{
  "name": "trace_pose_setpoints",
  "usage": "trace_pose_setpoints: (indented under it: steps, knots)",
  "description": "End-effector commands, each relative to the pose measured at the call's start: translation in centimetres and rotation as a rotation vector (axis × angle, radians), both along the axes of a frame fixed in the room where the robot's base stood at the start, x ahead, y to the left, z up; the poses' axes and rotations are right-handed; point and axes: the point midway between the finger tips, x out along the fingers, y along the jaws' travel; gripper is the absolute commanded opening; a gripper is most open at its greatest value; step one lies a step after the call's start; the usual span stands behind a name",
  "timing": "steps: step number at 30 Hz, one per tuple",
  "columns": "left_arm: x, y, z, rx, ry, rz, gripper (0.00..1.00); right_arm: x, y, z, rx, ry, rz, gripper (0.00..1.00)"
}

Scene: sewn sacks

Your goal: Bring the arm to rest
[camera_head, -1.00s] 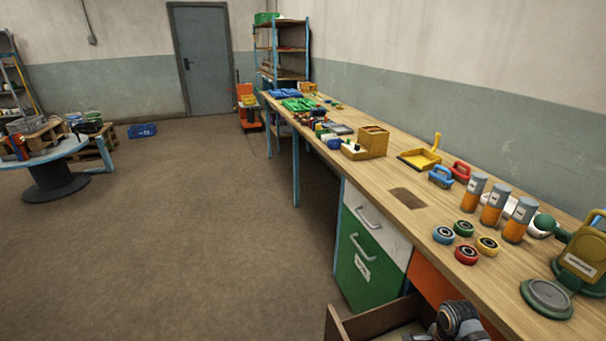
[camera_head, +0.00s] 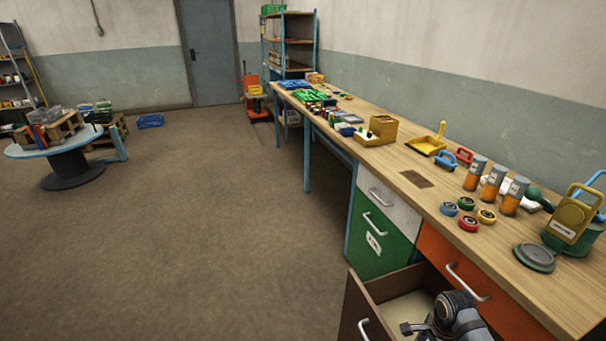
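Part of one of my arms (camera_head: 460,318) shows at the bottom right, most likely the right arm, grey and black. It is over or in the open brown drawer (camera_head: 378,312). A small dark piece sticks out from it to the left, and I cannot tell whether it is a gripper finger. The fingertips cannot be made out, so I cannot tell whether that gripper is open or holds anything. My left gripper is not in view.
The pulled-out drawer juts from the long workbench (camera_head: 405,210), beside a green cabinet front (camera_head: 375,237) and an orange drawer front (camera_head: 470,285). Orange-grey cylinders (camera_head: 493,182) and small wheels (camera_head: 467,203) stand on the bench. A round table (camera_head: 65,148) is far left. The floor between is clear.

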Motion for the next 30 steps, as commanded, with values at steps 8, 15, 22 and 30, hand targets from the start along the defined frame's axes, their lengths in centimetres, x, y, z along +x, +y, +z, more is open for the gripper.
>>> trace_pose_setpoints:
  steps: [8, 15, 22, 30]
  knots:
    - [1.8, -0.9, 0.1, -0.011, -0.028, 0.003, 0.40, -1.8, 3.5, 0.3, -0.017, -0.044, 0.357, 0.70]
    - [2.9, -1.6, 0.2, -0.020, -0.044, 0.005, 0.40, -3.9, 6.8, 1.5, -0.060, -0.096, 0.765, 0.70]
    - [0.7, -0.6, 0.0, -0.008, -0.011, 0.001, 0.40, -6.2, 9.5, 3.8, -0.138, -0.147, 1.172, 0.70]
    - [0.9, -0.6, 0.0, -0.008, -0.014, 0.002, 0.40, -8.4, 11.0, 7.2, -0.253, -0.171, 1.557, 0.70]
